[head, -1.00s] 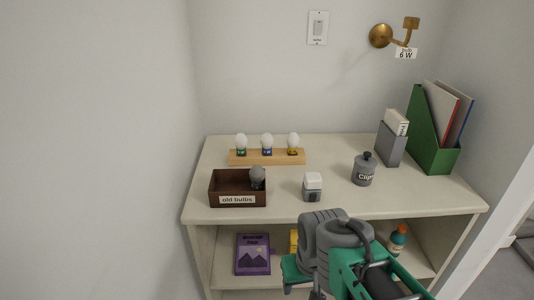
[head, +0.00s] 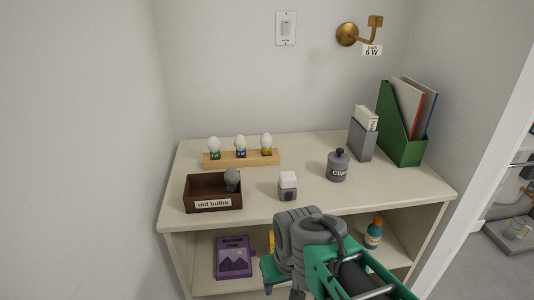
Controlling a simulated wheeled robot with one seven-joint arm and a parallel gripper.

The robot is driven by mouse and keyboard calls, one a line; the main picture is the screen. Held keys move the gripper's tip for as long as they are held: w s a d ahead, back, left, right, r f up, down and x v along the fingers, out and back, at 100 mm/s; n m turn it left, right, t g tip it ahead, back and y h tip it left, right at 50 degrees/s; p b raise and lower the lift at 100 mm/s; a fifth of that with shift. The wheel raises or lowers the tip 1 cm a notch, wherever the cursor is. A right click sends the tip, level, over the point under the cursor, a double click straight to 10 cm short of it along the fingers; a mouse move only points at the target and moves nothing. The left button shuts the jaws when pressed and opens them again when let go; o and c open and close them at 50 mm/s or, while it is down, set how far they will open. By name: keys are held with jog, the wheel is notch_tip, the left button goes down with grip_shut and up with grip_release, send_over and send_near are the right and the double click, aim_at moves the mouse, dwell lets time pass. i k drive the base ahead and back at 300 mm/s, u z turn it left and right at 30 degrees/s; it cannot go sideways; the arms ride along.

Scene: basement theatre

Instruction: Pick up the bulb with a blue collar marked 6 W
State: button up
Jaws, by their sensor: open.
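Three white bulbs stand upright in a row in a wooden holder (head: 264,160) on top of the shelf unit. The middle bulb (head: 240,143) has a blue collar; the print on it is too small to read for sure. The left bulb (head: 214,145) has a green collar and the right bulb (head: 266,140) a yellow one. My arm, green and grey, reaches in from the bottom, in front of the shelf and below the bulbs. The jaws of my gripper cannot be made out in this view.
A brown "old bulbs" box (head: 190,193) holds a grey bulb (head: 232,178). A small grey-and-white item (head: 288,187), a "Clips" jar (head: 337,168), a grey holder (head: 361,142) and a green file box (head: 400,138) stand rightward. A brass wall lamp (head: 347,34) carries a "6 W" tag (head: 372,50).

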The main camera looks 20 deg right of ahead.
aim_at(239, 142)
jog(key=u, duration=3.9)
jog(key=k, duration=0.95)
jog(key=z, duration=1.45)
jog(key=i, duration=0.5)
jog(key=z, duration=0.05)
